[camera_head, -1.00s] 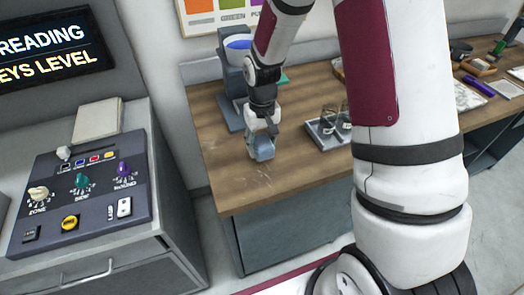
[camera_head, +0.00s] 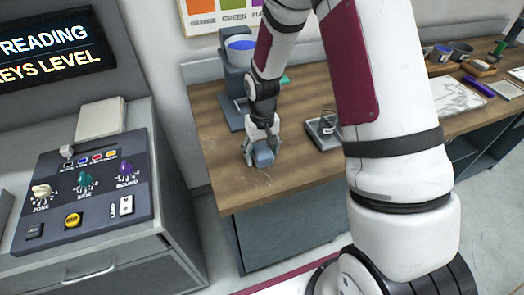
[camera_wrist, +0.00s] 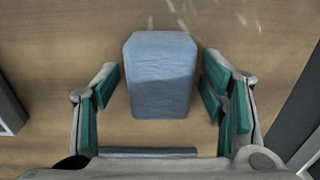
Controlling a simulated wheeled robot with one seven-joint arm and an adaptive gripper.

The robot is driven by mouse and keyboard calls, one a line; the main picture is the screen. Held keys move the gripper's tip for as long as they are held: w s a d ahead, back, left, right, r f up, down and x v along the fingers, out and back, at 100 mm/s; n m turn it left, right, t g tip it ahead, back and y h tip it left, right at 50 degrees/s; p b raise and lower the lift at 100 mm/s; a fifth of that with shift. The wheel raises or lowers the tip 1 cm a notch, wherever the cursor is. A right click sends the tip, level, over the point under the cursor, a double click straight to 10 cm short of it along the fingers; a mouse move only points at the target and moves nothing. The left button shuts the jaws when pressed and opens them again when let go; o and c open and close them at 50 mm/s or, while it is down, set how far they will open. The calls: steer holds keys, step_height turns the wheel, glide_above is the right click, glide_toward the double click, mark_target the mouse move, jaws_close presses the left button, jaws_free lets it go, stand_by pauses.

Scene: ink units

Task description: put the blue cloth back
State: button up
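The blue cloth (camera_wrist: 160,75) is a folded, block-like pad of light blue fabric on the wooden table. In the wrist view it lies between the two teal-padded fingers of my gripper (camera_wrist: 163,98), with a gap on each side. In the head view the cloth (camera_head: 264,158) sits near the table's front left part, right under my gripper (camera_head: 261,145). My gripper is open around it. The place the cloth belongs is not clear from these views.
A grey stand with a blue bowl (camera_head: 241,43) is behind my gripper. A small grey tray (camera_head: 322,132) with glass items stands to the right. A control panel (camera_head: 80,190) with knobs is at left. The wooden table (camera_head: 215,125) is bare around the cloth.

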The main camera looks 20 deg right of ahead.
mark_target(262, 150)
steer(key=s+r+t+b, duration=0.1)
steer(key=s+r, duration=0.3)
steer(key=r, duration=0.9)
steer(key=s+r+t, duration=0.2)
steer(key=s+r, duration=0.2)
steer(key=r, duration=0.9)
steer(key=s+r+t, duration=0.1)
steer(key=s+r, duration=0.2)
steer(key=s, duration=0.4)
steer(key=s+r+t, duration=0.1)
steer(key=s+r, duration=0.2)
steer(key=s, duration=0.3)
steer(key=shift+s+t, duration=0.3)
steer(key=shift+s, duration=0.1)
steer(key=shift+r, duration=0.1)
